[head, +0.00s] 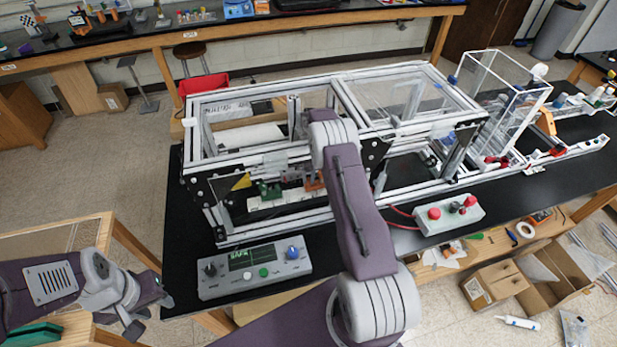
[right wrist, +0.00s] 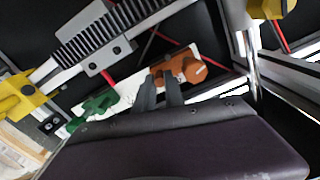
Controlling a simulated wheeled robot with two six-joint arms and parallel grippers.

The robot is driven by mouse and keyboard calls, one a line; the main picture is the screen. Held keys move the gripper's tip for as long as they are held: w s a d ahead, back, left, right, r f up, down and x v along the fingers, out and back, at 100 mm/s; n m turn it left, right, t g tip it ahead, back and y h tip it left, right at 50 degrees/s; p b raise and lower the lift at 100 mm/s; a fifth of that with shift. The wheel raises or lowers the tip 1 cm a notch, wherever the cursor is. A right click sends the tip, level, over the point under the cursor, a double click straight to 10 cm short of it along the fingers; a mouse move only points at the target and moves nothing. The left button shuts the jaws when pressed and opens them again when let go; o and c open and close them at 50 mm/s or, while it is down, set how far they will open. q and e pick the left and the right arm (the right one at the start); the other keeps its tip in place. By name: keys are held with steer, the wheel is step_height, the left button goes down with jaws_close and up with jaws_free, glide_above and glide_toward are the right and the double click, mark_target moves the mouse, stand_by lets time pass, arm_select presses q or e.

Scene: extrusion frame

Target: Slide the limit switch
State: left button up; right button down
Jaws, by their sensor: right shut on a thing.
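An orange-brown switch block (right wrist: 184,69) sits on a white rail (right wrist: 128,92) inside the extrusion frame. It also shows in the head view (head: 313,181), partly behind my right arm. A green block (right wrist: 92,106) sits further left on the same rail, also visible in the head view (head: 270,190). My right gripper (right wrist: 160,88) reaches down to the rail and is shut on the left part of the orange-brown block. In the head view its fingers are hidden by the arm. My left gripper (head: 151,314) is open and empty at the lower left, off the black table.
The aluminium frame (head: 285,87) stands on the black table (head: 180,255). A control box with a green screen (head: 254,268) and a red-button box (head: 449,214) lie in front of it. In the wrist view, a toothed rack (right wrist: 98,37) and a yellow part (right wrist: 20,95) are near the rail.

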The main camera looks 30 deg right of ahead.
steer(key=shift+r, duration=0.1)
stand_by(0.6)
steer(key=a, duration=0.2)
steer(key=w+a+b, duration=0.1)
steer(key=shift+a, duration=0.55)
steer(key=c, duration=1.7)
jaws_free()
steer(key=shift+r, duration=0.15)
step_height(320, 180, up, 9)
steer(key=b, duration=0.2)
steer(key=shift+b, duration=0.4)
